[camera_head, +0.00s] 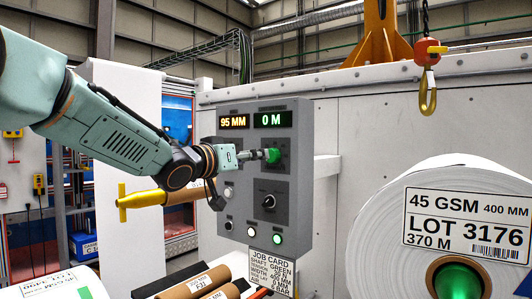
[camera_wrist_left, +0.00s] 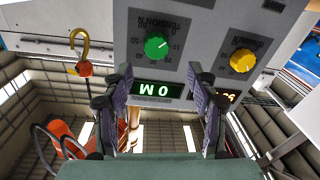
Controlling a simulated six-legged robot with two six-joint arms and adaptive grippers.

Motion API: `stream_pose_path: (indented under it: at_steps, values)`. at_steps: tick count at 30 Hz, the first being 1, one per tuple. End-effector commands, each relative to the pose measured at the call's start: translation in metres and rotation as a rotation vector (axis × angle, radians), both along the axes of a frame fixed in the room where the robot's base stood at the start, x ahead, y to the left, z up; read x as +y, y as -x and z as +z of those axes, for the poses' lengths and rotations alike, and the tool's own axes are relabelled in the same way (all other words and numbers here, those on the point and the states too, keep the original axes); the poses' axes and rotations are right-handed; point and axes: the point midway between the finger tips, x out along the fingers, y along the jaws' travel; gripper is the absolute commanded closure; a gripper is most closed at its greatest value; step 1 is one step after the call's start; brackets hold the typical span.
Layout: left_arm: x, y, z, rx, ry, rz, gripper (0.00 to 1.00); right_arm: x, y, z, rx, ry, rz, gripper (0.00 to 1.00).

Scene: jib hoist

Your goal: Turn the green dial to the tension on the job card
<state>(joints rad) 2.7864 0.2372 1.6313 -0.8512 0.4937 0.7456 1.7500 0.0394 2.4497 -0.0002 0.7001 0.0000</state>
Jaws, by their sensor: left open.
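The green dial (camera_head: 277,156) is on a grey control panel (camera_head: 285,125), under the display reading 0 M. My left gripper (camera_head: 268,155) is right at it in the head view. In the upside-down left wrist view the gripper (camera_wrist_left: 157,74) is open, and the green dial (camera_wrist_left: 156,46) lies just beyond and between the fingertips. The dial's pale mark points to the upper right there; its scale is labelled tension, with small numbers. The job card (camera_head: 270,273) hangs below the panel; it names a green shaft and 400 MM width, but its tension figure is too small to read surely.
A yellow dial (camera_wrist_left: 242,61) sits beside the green one in the wrist view. A black knob (camera_head: 268,202) and lit buttons are lower on the panel. A large white roll (camera_head: 375,235) stands at the right, below a yellow hook (camera_head: 428,95). Cardboard tubes (camera_head: 195,285) lie below.

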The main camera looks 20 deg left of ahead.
Motion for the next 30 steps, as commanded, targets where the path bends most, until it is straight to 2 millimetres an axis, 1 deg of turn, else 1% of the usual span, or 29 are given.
stream_pose_path:
  at_steps: [9,13,18,26,27,30]
  values:
    - [-0.017,-0.047,-0.002,0.003,-0.003,-0.002,0.41,0.0,0.0,0.016,0.001,0.0,-0.001,0.6]
    - [-0.021,-0.06,-0.002,0.002,-0.003,-0.001,0.41,0.0,0.0,0.02,0.001,0.0,-0.001,0.6]
    - [-0.024,-0.068,-0.002,0.002,-0.001,-0.001,0.41,0.0,0.0,0.022,0.0,0.0,-0.001,0.6]
    - [-0.023,-0.069,-0.002,0.002,0.0,-0.001,0.41,0.0,0.0,0.021,0.0,0.0,-0.001,0.6]
    - [-0.023,-0.069,-0.002,0.002,0.0,-0.001,0.42,0.0,0.0,0.021,0.0,0.0,-0.001,0.6]
    - [-0.023,-0.068,-0.003,0.002,0.0,-0.001,0.51,0.0,0.0,0.021,0.0,0.0,-0.001,0.6]
